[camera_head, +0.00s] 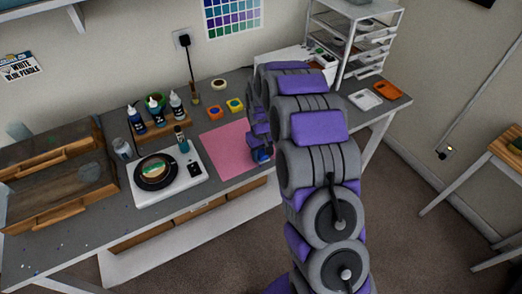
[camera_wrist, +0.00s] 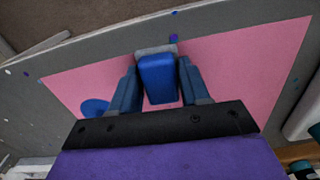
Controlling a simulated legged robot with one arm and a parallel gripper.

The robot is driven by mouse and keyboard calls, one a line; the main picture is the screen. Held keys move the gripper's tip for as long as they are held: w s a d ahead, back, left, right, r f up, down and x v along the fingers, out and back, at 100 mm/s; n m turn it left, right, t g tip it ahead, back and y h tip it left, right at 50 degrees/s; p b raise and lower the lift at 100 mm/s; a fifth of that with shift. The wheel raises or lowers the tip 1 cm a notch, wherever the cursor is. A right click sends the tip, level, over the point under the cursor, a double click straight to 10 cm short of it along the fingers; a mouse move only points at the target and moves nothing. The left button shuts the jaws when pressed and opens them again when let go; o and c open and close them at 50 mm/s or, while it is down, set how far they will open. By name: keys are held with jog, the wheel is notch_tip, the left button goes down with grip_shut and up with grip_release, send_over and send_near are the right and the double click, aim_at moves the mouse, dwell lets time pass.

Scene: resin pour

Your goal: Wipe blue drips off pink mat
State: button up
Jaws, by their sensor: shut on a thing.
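The pink mat (camera_head: 222,150) lies flat on the grey worktable and also fills much of the wrist view (camera_wrist: 240,70). My gripper (camera_head: 262,153) is low over the mat's right part, and my arm hides some of the mat. In the wrist view my gripper (camera_wrist: 158,85) is shut on a blue block with a grey end (camera_wrist: 158,74), perhaps a sponge. Whether the block touches the mat is unclear. A round blue drip (camera_wrist: 95,107) lies on the mat to the left of the fingers. A small blue-purple spot (camera_wrist: 173,39) shows beyond the block near the mat's edge.
A white scale (camera_head: 168,176) with a dark round dish stands left of the mat. Bottles (camera_head: 157,110) and small paint pots (camera_head: 235,105) stand behind. A wooden tray (camera_head: 60,180) is far left. A rack (camera_head: 355,40) and small trays (camera_head: 388,90) are at the right.

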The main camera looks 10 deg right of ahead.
aim_at(262, 151)
notch_tip(262, 151, up, 3)
jog(key=shift+w+d+r+p, duration=0.1)
jog(key=shift+w+d+p, duration=0.05)
jog(key=shift+p, duration=0.3)
jog(key=shift+r+p, duration=0.7)
jog(key=shift+r, duration=1.55)
